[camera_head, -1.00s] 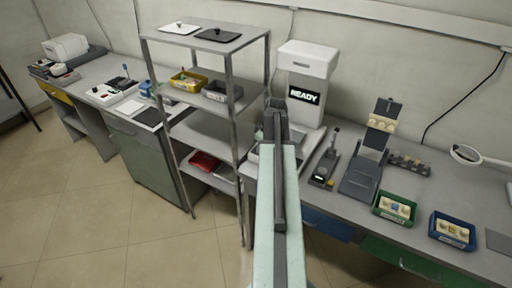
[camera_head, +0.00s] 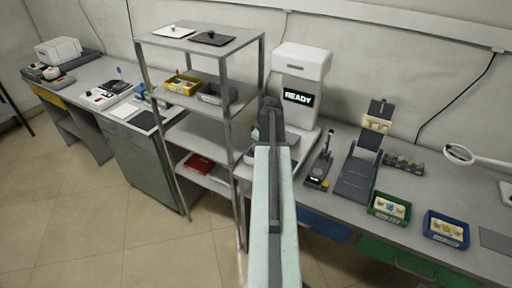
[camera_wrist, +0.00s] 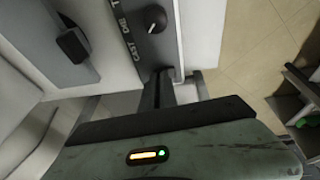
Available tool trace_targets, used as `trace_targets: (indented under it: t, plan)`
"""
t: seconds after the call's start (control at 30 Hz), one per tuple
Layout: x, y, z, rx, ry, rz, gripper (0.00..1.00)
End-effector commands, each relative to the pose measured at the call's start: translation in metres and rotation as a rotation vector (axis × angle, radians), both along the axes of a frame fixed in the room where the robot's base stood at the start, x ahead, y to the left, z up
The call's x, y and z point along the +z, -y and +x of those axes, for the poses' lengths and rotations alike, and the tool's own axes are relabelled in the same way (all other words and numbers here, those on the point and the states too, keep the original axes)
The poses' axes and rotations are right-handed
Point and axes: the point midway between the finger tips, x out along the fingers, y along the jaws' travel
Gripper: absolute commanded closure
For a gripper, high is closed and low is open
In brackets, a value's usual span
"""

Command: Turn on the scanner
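A tall white machine (camera_head: 302,62) with a lit screen reading READY (camera_head: 298,97) stands on the bench behind my arm; I take it for the scanner, though no such label is legible. My gripper (camera_head: 271,118) is at the machine's front left, partly hiding its base. In the wrist view, a black knob (camera_wrist: 154,18) with a white pointer sits on a grey lettered panel (camera_wrist: 128,38), just beyond my gripper (camera_wrist: 165,88). A black square part (camera_wrist: 72,45) lies on a grey plate to the left. The finger gap is not clear, and nothing held shows.
A metal shelf rack (camera_head: 230,135) stands close to the left of my arm. On the bench to the right are a small upright device (camera_head: 320,170), a grey stand (camera_head: 358,180), a green bin (camera_head: 388,218) and a blue bin (camera_head: 446,242). Floor is open at the lower left.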

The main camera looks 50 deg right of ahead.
Motion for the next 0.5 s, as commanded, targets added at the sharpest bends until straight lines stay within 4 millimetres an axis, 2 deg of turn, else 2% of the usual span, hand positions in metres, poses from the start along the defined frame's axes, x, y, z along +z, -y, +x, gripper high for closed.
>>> trace_targets:
  t: [0.27,0.5]
  plan:
    - [0.05,-0.01,0.0,0.006,0.005,0.004,1.0]
    - [0.105,-0.016,-0.019,0.002,0.005,0.005,1.0]
